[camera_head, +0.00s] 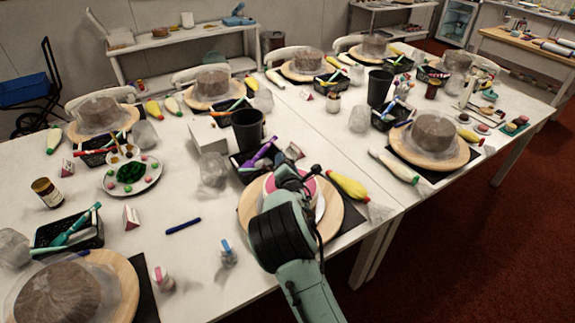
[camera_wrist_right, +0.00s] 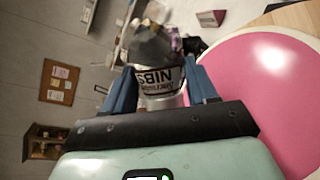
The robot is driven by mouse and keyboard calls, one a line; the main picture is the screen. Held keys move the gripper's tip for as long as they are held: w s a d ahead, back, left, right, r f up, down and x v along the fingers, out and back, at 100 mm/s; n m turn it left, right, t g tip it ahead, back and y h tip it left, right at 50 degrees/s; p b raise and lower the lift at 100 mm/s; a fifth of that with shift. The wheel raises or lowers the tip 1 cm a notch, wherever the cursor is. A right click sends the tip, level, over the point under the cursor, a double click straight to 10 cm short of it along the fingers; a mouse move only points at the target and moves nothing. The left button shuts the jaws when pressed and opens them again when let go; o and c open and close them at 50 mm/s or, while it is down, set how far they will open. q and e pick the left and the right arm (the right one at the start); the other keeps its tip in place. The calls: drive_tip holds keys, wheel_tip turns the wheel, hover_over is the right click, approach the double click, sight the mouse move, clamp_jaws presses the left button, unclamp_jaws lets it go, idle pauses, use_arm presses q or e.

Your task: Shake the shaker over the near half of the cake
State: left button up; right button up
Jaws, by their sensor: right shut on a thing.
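The cake (camera_wrist_right: 265,95) has a smooth pink top and fills the right side of the right wrist view. In the head view it is mostly hidden behind my right arm, with part of its pink top (camera_head: 312,187) showing. It stands on a round wooden turntable (camera_head: 335,216). My right gripper (camera_wrist_right: 163,88) is shut on the shaker (camera_wrist_right: 160,74), a small container with a black-and-white NIBS label, held between the blue fingers beside the cake in that view. In the head view my right gripper (camera_head: 290,178) is over the cake and hides the shaker. My left gripper is not in view.
A yellow piping bag (camera_head: 347,186) lies right of the cake. A black cup (camera_head: 248,130) and a basket with purple tools (camera_head: 260,158) stand behind it. A blue-capped bottle (camera_head: 228,254) and blue pen (camera_head: 183,225) are to the left. Bare table lies around them.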

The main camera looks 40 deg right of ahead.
drive_tip(key=shift+s+r, duration=0.1)
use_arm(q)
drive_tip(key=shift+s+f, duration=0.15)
use_arm(e)
drive_tip(key=shift+n+b, duration=0.3)
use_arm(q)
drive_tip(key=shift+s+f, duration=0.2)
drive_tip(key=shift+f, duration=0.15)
use_arm(e)
drive_tip(key=shift+r+h, duration=0.1)
drive_tip(key=shift+h, duration=0.2)
drive_tip(key=shift+r, duration=0.1)
drive_tip(key=shift+d+r, duration=0.2)
drive_tip(key=shift+d, duration=0.1)
drive_tip(key=shift+a+f+b, duration=0.3)
drive_tip(key=shift+a+f, duration=0.05)
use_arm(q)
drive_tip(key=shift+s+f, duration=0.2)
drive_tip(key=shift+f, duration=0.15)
use_arm(e)
drive_tip(key=shift+r+t, duration=0.1)
drive_tip(key=shift+t, duration=0.2)
